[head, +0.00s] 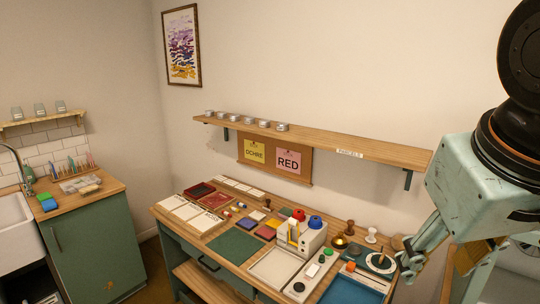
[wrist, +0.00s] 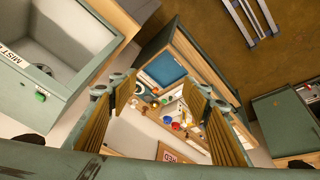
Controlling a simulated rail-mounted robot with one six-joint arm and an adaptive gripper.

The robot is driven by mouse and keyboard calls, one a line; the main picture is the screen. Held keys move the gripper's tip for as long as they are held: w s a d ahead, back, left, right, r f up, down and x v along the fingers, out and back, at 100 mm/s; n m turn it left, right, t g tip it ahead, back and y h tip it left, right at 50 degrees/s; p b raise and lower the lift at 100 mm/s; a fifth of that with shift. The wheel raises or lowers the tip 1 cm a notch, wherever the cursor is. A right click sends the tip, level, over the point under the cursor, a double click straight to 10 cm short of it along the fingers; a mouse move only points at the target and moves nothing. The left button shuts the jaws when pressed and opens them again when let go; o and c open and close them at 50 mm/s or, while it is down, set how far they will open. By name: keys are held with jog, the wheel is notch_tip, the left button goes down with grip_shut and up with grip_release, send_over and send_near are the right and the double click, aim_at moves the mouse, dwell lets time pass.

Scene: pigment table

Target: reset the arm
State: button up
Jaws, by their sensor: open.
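My gripper (head: 412,264) is at the right of the head view, raised near the right end of the pigment table (head: 236,270). Its pale green fingers point down and to the left. In the wrist view the gripper (wrist: 166,112) has its two ribbed fingers spread wide apart. Nothing is held between them. The table top with its small items shows in the gap, well beyond the fingertips. In the head view the gripper overlaps the table's right edge, and I cannot tell how high it is above it.
The table holds a green mat (head: 234,244), a white machine (head: 300,238), trays and stampers. A wooden shelf (head: 330,144) runs along the wall above. A green cabinet (head: 90,244) and sink stand left. In the wrist view, a booth (wrist: 50,50) labelled MIST lies left.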

jog(key=s+a+f+y+b, duration=0.1)
jog(key=s+a+f, duration=0.2)
jog(key=s, duration=0.5)
jog(key=shift+s+a+f+g, duration=0.2)
jog(key=shift+s+a+g, duration=0.1)
jog(key=shift+a, duration=0.55)
